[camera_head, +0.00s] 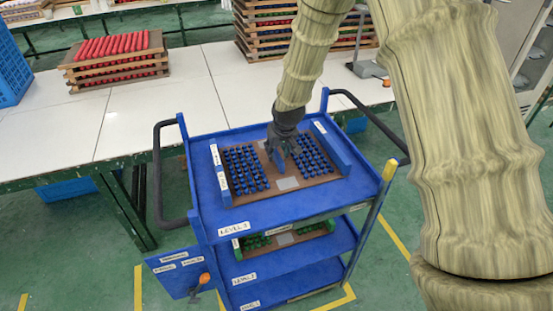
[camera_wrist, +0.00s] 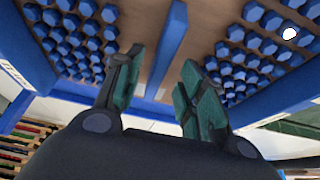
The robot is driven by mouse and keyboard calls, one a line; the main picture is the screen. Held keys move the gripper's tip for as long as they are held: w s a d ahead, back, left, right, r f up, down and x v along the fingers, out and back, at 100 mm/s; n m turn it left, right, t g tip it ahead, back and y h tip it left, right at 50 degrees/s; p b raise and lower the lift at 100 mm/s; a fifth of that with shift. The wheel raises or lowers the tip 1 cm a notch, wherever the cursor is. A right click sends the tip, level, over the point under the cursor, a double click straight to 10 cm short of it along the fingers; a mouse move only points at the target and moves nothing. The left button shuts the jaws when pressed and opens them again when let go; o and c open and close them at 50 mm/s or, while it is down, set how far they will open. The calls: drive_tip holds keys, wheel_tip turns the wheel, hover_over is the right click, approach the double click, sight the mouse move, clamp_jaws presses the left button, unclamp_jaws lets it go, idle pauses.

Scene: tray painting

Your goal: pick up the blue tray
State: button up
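The blue tray (camera_head: 262,192) is a brown board with rows of blue pegs. It lies on the top shelf of the blue cart, marked LEVEL 3. My gripper (camera_head: 279,158) points down at the middle of the tray, between its two blocks of pegs. In the wrist view the gripper (camera_wrist: 162,62) is open, with its two green-padded fingers apart. A blue upright bar (camera_wrist: 172,45) runs along the tray's middle and lines up with the gap between the fingers. Whether either finger touches it I cannot tell.
The blue cart (camera_head: 222,212) has blue side walls around the tray. A tray with green pegs (camera_head: 285,238) is on the level below. A white table (camera_head: 120,130) behind carries stacked trays with red pieces (camera_head: 115,47). Green floor surrounds the cart.

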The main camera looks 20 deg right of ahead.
sight(277, 153)
drive_tip(key=shift+p+x, duration=0.35)
drive_tip(key=shift+x, duration=1.3)
drive_tip(key=shift+d, duration=0.1)
clamp_jaws()
drive_tip(key=shift+r, duration=0.1)
